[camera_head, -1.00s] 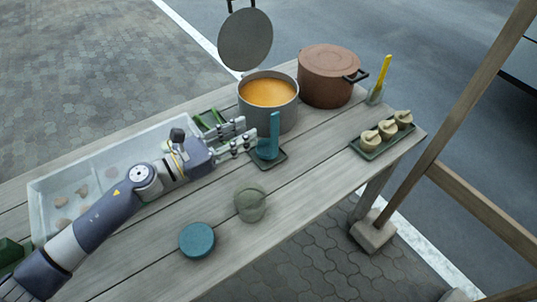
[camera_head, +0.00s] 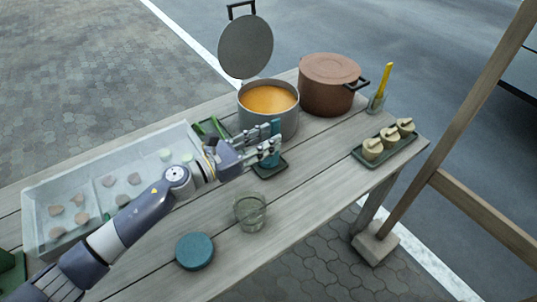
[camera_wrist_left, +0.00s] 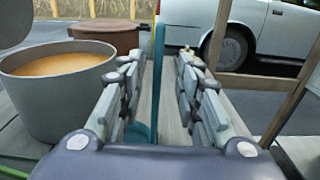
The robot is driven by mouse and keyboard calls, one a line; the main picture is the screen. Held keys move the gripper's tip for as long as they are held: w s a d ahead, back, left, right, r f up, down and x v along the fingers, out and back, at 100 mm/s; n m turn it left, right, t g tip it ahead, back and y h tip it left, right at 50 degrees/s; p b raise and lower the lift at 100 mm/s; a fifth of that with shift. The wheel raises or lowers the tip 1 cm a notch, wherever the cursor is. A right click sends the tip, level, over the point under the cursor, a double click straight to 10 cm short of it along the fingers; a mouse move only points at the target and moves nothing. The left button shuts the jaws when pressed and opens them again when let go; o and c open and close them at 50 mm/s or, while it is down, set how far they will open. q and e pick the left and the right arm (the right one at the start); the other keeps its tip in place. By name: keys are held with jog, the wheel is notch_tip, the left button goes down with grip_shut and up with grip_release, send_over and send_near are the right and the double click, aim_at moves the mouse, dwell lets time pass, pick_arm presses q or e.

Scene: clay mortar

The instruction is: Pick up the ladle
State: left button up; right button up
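The teal ladle (camera_head: 275,128) stands upright on a small dark tray (camera_head: 268,174) in front of the grey soup pot. In the left wrist view its tall handle (camera_wrist_left: 157,80) rises between the fingers, closer to the left-hand finger, with a gap on the right. My left gripper (camera_head: 270,150) is open around the ladle; the fingers partly hide it in the head view. I cannot tell whether one finger touches it. My right gripper is not in view.
The grey pot (camera_head: 270,123) of orange soup and the brown lidded pot (camera_head: 328,85) stand behind. A divided bin (camera_head: 60,190) lies under my left arm. A glass (camera_head: 250,212) and a teal disc (camera_head: 195,251) are in front; a tray of cups (camera_head: 388,153) is right.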

aim_at(276, 119)
pick_arm(q)
jog(key=x, duration=0.3)
jog(key=shift+w+d, duration=0.15)
jog(key=shift+w, duration=0.1)
grip_shut()
jog(key=shift+r, duration=0.15)
notch_tip(276, 119, up, 10)
jog(key=p, duration=0.3)
jog(key=shift+s, duration=0.1)
